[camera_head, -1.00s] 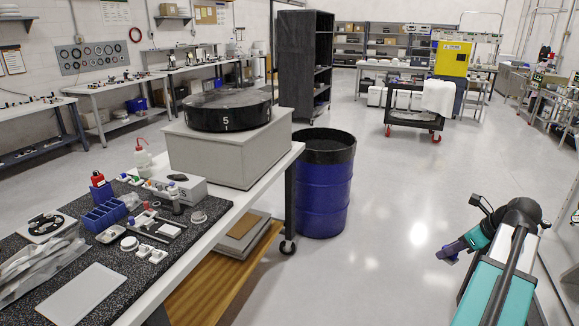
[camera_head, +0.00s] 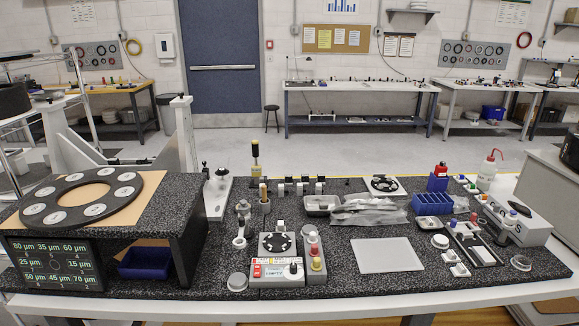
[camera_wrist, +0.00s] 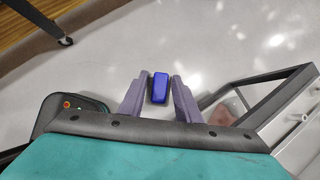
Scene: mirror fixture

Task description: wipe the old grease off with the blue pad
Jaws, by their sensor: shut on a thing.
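In the wrist view my gripper (camera_wrist: 159,82) is shut on the blue pad (camera_wrist: 160,88), a small block between the two purple-grey fingers. Grey floor lies behind it, so the pad is away from the bench there. My arm and gripper are not in the head view. A small grey fixture (camera_head: 277,272) with a black disc and red buttons stands at the front middle of the speckled bench top (camera_head: 340,285). I cannot make out any grease in either view.
A black ring with white discs (camera_head: 84,197) lies on a raised stand at left, above a dark display (camera_head: 57,266). A flat white tray (camera_head: 387,254), blue bins (camera_head: 432,203) and a wash bottle (camera_head: 488,171) are at right. The bench front edge is clear.

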